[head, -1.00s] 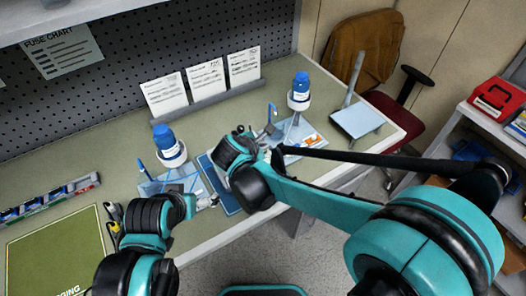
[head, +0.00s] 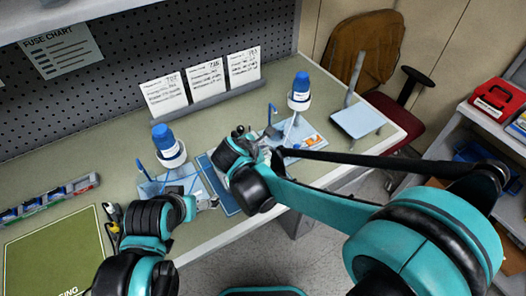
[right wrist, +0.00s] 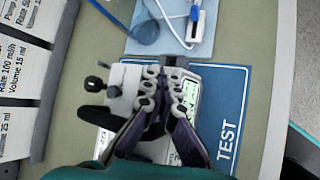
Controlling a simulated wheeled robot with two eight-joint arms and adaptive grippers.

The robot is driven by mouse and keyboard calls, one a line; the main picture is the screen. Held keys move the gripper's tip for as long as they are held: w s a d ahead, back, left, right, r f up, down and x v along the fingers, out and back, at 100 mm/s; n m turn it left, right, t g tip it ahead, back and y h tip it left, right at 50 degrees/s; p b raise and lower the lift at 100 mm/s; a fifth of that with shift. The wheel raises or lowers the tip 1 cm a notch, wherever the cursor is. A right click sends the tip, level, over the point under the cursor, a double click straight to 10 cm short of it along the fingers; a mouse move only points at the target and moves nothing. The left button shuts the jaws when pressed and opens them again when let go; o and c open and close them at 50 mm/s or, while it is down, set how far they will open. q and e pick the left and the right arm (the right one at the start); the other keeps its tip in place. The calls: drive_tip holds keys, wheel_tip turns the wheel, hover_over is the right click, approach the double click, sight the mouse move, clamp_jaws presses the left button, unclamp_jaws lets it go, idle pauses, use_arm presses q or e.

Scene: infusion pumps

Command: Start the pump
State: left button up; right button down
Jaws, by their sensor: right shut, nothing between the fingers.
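In the right wrist view a pale pump (right wrist: 125,76) lies on a blue mat (right wrist: 232,90) marked TEST. It has dark knobs on its left side and a small lit screen (right wrist: 191,94) on its right. My right gripper (right wrist: 164,76) is shut and empty over the pump, and its fingers hide much of the pump's face. I cannot tell whether the fingertips touch it. In the head view my right wrist covers most of the pump, and the blue mat (head: 229,203) shows beside it. My left gripper (head: 206,200) is left of the mat; its fingers are too small to read.
Blue-capped bottles stand on pale blue trays at left (head: 163,141) and right (head: 300,84). Written cards (head: 204,77) stand behind. A green mat (head: 55,250) and a strip of small parts (head: 48,200) lie left. A small grey stand (head: 357,120) is near the right edge.

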drive_tip(key=shift+f, duration=0.15)
drive_tip(key=shift+r, duration=0.2)
drive_tip(key=shift+r+p, duration=0.65)
drive_tip(key=shift+r, duration=0.1)
wheel_tip(320, 180, up, 5)
drive_tip(key=p, duration=0.4)
idle(0.4)
idle(0.4)
